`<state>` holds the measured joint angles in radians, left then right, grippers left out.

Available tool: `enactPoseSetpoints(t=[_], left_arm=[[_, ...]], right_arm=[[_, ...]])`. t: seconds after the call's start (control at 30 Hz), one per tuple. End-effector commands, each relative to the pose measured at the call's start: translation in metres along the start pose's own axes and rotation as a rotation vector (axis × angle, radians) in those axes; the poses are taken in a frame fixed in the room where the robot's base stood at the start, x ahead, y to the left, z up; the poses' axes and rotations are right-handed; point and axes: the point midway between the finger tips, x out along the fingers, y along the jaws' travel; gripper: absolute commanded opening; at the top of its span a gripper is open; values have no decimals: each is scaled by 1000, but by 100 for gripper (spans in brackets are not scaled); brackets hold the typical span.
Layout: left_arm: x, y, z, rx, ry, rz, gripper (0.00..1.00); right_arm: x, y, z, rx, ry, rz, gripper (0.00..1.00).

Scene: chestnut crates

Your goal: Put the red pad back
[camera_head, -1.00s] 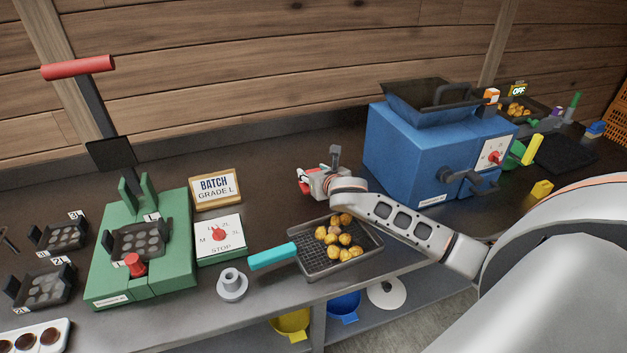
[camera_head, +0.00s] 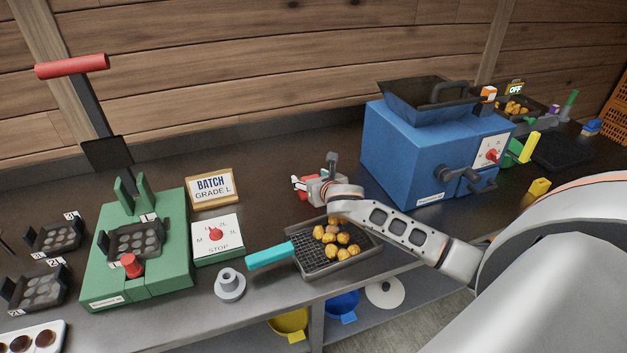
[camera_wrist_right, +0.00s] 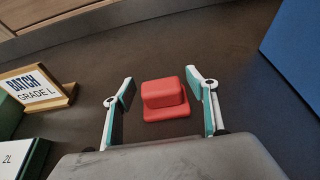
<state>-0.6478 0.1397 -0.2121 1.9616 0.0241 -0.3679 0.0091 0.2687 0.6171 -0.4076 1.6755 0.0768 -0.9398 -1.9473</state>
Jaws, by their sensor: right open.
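The red pad (camera_wrist_right: 165,98), a block on a wider base, lies on the dark counter in the right wrist view. In the head view my right gripper (camera_head: 308,187) is low over the counter, between the batch sign and the blue machine. In the right wrist view its two fingers (camera_wrist_right: 160,84) are apart, one on each side of the pad, with visible gaps. The pad is mostly hidden in the head view; a bit of red shows beside the fingers. My left gripper is not in view.
A BATCH GRADE L sign (camera_head: 212,188) and a white dial (camera_head: 218,238) stand left of the gripper. The blue machine (camera_head: 415,160) is close on the right. A pan of chestnuts (camera_head: 345,262) lies in front, under my forearm. A green press (camera_head: 165,265) stands further left.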

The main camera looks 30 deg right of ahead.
Motion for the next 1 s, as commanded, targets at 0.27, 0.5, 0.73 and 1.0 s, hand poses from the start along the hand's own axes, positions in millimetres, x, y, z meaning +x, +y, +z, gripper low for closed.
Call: enactPoseSetpoints(t=[0.27, 0.5, 0.73, 1.0], left_arm=[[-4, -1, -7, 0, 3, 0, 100], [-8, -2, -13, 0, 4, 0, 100], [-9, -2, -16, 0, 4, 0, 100], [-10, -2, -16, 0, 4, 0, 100]], right_arm=[[-35, 0, 2, -3, 0, 2, 57], [-84, 0, 2, -3, 0, 1, 57], [-114, 0, 2, -1, 0, 1, 57], [-121, 0, 2, 0, -1, 0, 57]])
